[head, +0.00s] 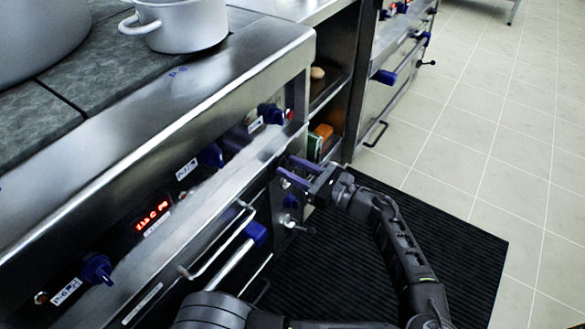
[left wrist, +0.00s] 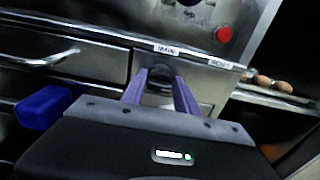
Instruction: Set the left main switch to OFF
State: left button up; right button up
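The main switch (left wrist: 160,76) shows in the left wrist view as a dark round knob under a label reading MAIN, on a steel panel. Its setting cannot be read. In the head view I cannot make it out at the fingertips. My left gripper (head: 291,171) reaches the lower front of the stove, its purple fingers pointing at the panel. In the left wrist view my left gripper (left wrist: 160,92) is open, with one finger on each side of the knob. Whether either finger touches it I cannot tell. My right gripper is not in view.
A red button (left wrist: 223,34) sits above and right of the switch. Blue knobs (head: 97,268) line the stove front beside a red display (head: 151,216). A bar handle with a blue end (head: 256,233) juts out nearby. A pot (head: 184,24) stands on top. Tiled floor at right is clear.

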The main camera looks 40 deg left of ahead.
pick_arm(q)
grip_shut()
jog(key=shift+n, duration=0.3)
jog(key=shift+n+p, duration=0.75)
jog(key=shift+n, duration=0.45)
jog(key=n, duration=0.4)
jog(key=shift+s+p, duration=0.1)
jog(key=shift+p, duration=0.3)
jog(key=n, duration=0.5)
jog(key=shift+f, duration=0.15)
jog(key=n+b, duration=0.1)
jog(key=n, duration=0.5)
jog(key=shift+s, duration=0.1)
jog(key=shift+o, duration=2.2)
grip_release()
